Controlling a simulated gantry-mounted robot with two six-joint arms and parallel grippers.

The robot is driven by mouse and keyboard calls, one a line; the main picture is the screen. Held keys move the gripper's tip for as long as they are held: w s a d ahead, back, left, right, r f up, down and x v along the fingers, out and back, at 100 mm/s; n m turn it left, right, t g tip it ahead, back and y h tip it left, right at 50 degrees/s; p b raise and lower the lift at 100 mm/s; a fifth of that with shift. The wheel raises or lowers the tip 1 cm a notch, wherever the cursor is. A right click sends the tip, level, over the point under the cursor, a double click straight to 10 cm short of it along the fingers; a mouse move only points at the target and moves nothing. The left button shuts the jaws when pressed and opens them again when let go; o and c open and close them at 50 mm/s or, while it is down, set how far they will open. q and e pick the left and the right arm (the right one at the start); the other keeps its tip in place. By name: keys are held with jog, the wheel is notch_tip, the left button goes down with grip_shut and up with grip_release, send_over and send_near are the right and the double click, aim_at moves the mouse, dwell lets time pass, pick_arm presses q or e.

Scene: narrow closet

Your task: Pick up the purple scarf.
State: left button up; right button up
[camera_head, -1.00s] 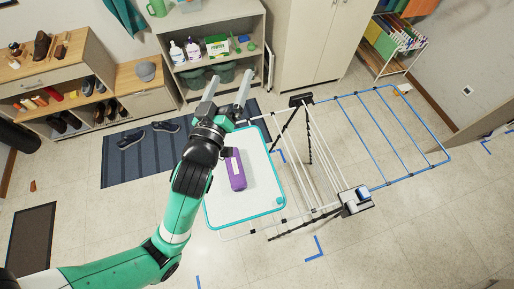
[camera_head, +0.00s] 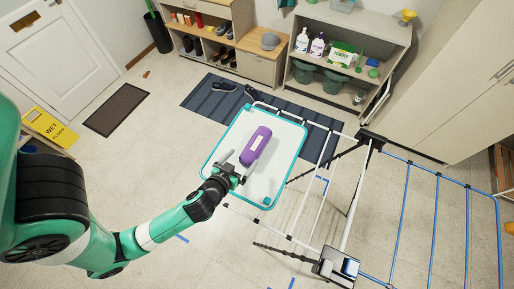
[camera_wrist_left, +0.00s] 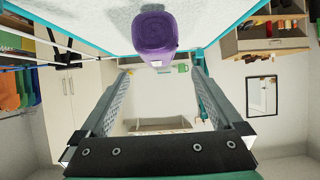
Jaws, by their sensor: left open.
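The purple scarf (camera_head: 256,145) is a rolled bundle with a pale band. It lies on a white board with a teal rim (camera_head: 296,158). In the left wrist view its coiled end (camera_wrist_left: 154,36) faces the camera at the top of the picture. My left gripper (camera_head: 240,162) is open at the near end of the scarf, over the board. In the left wrist view the two fingers (camera_wrist_left: 158,78) are spread with nothing between them, and the scarf sits above the gap in the picture. I cannot tell whether a finger touches it. My right gripper is out of view.
A drying rack with white bars and blue wings (camera_head: 405,195) stands right of the board. A shoe shelf (camera_head: 245,63) and a shelf with bottles (camera_head: 345,75) stand behind. A yellow wet-floor sign (camera_head: 50,128) is at the left.

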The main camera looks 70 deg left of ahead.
aim_at(256, 145)
pick_arm(q)
jog(key=x, duration=1.1)
jog(key=shift+w+p, duration=0.35)
jog(key=shift+w, duration=0.05)
jog(key=shift+d, duration=0.1)
jog(key=c, duration=1.3)
